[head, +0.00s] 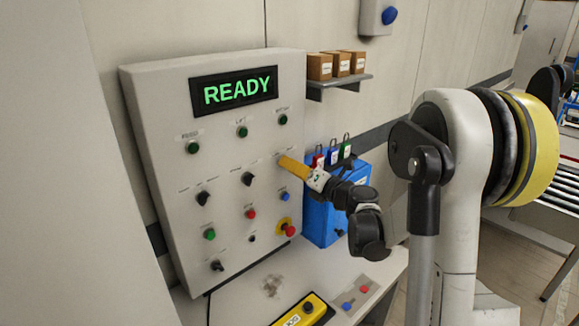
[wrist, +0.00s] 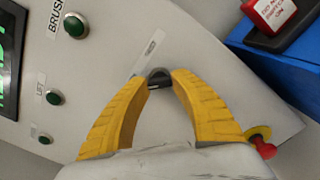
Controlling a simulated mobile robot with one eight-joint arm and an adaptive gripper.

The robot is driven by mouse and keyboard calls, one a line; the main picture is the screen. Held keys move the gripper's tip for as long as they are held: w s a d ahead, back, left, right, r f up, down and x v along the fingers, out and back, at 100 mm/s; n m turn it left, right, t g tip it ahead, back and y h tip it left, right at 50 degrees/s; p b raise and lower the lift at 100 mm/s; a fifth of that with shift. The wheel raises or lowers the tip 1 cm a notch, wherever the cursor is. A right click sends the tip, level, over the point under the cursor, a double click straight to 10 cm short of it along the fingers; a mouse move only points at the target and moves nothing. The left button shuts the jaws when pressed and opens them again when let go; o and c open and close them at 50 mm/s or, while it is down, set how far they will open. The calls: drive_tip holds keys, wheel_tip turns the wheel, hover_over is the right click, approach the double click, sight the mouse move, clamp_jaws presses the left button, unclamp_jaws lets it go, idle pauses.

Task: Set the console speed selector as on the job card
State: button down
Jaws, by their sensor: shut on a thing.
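The grey console (head: 150,100) stands on the left with a lit display (head: 236,89) reading READY. My gripper (head: 283,161) reaches its upper right part from the right. In the wrist view my yellow fingers (wrist: 159,82) are closed around a black selector knob (wrist: 158,75), which they mostly hide in the head view. The small label (wrist: 150,48) beside this knob is too blurred to read. Two other black knobs, one in the middle (head: 248,179) and one at left (head: 203,198), share its row. I cannot make out a job card.
Green buttons (head: 242,132) line the row above. A red emergency button (head: 290,230) on yellow sits below my gripper. A blue box (head: 325,222) with padlocks stands close to the right of the console. A shelf (head: 338,82) with small cartons is above it. A yellow pendant (head: 300,312) lies on the desk.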

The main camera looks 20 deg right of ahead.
idle(0.3)
drive_tip(key=c, duration=1.1)
unclamp_jaws()
drive_tip(key=shift+o, duration=0.2)
drive_tip(key=v, duration=1.2)
drive_tip(key=shift+r, duration=0.15)
